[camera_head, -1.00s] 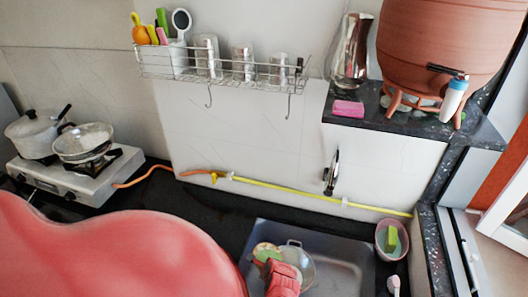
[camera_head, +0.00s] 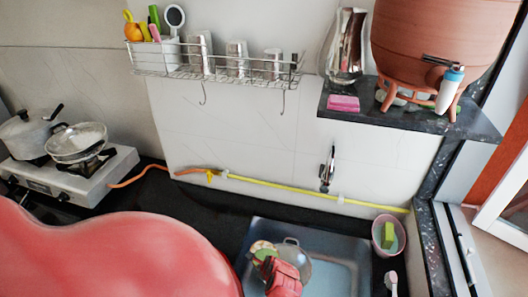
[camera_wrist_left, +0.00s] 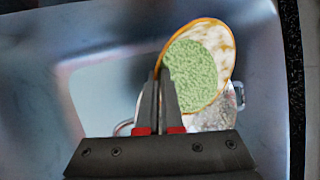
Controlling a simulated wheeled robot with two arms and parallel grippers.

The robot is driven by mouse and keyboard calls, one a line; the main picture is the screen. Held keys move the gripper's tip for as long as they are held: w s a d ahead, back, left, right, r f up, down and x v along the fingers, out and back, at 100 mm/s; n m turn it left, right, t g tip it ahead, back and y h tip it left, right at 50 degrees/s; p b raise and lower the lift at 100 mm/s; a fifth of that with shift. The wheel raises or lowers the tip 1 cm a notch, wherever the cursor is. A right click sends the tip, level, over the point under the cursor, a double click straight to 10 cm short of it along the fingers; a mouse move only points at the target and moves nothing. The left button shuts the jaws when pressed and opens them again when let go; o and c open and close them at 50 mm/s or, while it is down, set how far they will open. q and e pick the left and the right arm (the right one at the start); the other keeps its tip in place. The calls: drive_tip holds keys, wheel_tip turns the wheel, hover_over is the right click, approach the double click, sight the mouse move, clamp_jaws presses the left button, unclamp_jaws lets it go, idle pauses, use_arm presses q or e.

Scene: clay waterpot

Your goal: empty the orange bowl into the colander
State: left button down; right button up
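The orange bowl (camera_wrist_left: 228,60) has an orange rim and a pale, patchy inside. It is tilted well over in the left wrist view, with green grainy contents (camera_wrist_left: 193,72) inside. It also shows in the head view (camera_head: 259,245). My left gripper (camera_wrist_left: 163,78) is shut on the bowl's rim; its red part shows in the head view (camera_head: 268,263). The metal colander (camera_head: 300,268) is in the sink, beside and partly behind my gripper. In the left wrist view it (camera_wrist_left: 214,116) lies partly hidden under the bowl. My right gripper is not in view.
The sink basin (camera_head: 342,262) has free room to the right of the colander. A pinkish bowl with a green sponge (camera_head: 388,235) stands at the sink's right. A wire rack (camera_head: 215,72) hangs above. A stove (camera_head: 75,180) with pans is at the left.

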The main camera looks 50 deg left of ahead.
use_arm(q)
drive_tip(key=shift+w+d+b, duration=0.1)
drive_tip(key=shift+b, duration=0.3)
drive_tip(key=shift+r+y, duration=0.15)
drive_tip(key=shift+y, duration=0.15)
idle(0.4)
drive_tip(key=shift+d+g+b, duration=0.15)
drive_tip(key=shift+g+b, duration=0.15)
drive_tip(key=shift+b, duration=0.3)
drive_tip(key=shift+w+y+b, duration=0.2)
drive_tip(key=shift+y+b, duration=0.1)
drive_tip(key=shift+y, duration=0.2)
drive_tip(key=shift+r, duration=0.1)
drive_tip(key=shift+m, duration=0.3)
drive_tip(key=shift+w+d+g+y+b, duration=0.15)
drive_tip(key=shift+d+g+y+b, duration=0.05)
drive_tip(key=shift+g+y+b, duration=0.15)
drive_tip(key=shift+r+g, duration=0.1)
drive_tip(key=shift+g, duration=0.15)
